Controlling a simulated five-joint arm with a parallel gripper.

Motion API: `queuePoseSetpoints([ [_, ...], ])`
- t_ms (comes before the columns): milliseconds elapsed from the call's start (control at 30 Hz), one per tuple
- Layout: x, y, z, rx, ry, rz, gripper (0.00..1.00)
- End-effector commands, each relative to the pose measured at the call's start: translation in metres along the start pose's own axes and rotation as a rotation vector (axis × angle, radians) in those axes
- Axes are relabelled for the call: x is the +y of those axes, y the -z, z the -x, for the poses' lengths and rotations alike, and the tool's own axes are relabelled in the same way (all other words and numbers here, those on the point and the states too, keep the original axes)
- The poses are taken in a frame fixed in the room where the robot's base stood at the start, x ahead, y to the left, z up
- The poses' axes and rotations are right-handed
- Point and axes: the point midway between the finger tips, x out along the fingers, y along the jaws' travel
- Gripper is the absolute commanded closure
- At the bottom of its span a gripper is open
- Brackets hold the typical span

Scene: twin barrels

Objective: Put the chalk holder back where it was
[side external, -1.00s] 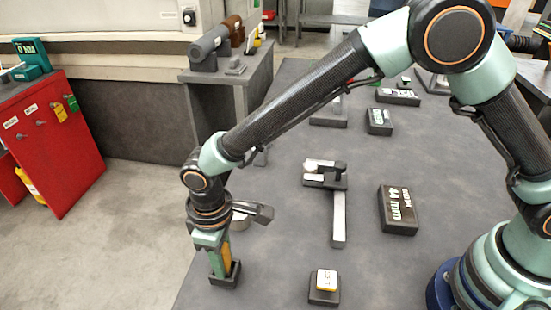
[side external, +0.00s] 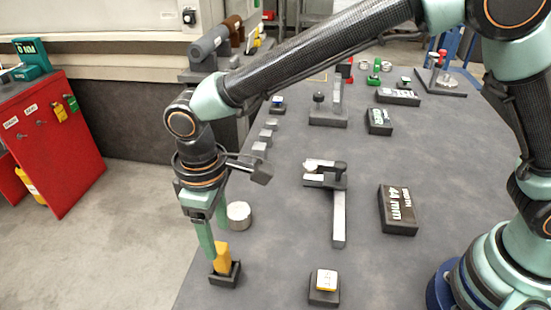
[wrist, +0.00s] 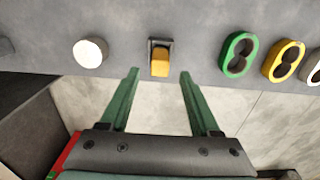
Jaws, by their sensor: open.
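The yellow chalk holder (side external: 222,256) stands in a small black socket (side external: 226,278) near the table's left edge. In the wrist view the yellow chalk holder (wrist: 160,63) sits in its dark socket (wrist: 158,43), between the two fingertips in the picture. My gripper (side external: 217,246) is above it, pointing down, with its green fingers apart and nothing held. In the wrist view my gripper (wrist: 159,72) is plainly open. How deep the holder sits in the socket is partly hidden by the socket walls.
A pale round cylinder (side external: 238,215) stands just behind the socket. A block with a white-and-yellow top (side external: 325,283), a grey measuring tool (side external: 338,218) and a black 44 mm block (side external: 398,209) lie to the right. Green (wrist: 239,54) and yellow (wrist: 283,60) two-holed pieces show in the wrist view.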

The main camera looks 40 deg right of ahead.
Motion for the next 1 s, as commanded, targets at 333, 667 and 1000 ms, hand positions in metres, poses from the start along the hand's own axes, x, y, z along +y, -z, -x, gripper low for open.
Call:
queuePoseSetpoints([
  [333,0.003,-0.001,0.04,0.005,0.0,-0.006,0.37],
  [667,0.094,-0.057,0.102,0.141,-0.016,-0.224,0.37],
  [1000,0.175,-0.173,0.142,0.326,-0.089,-0.529,0.37],
])
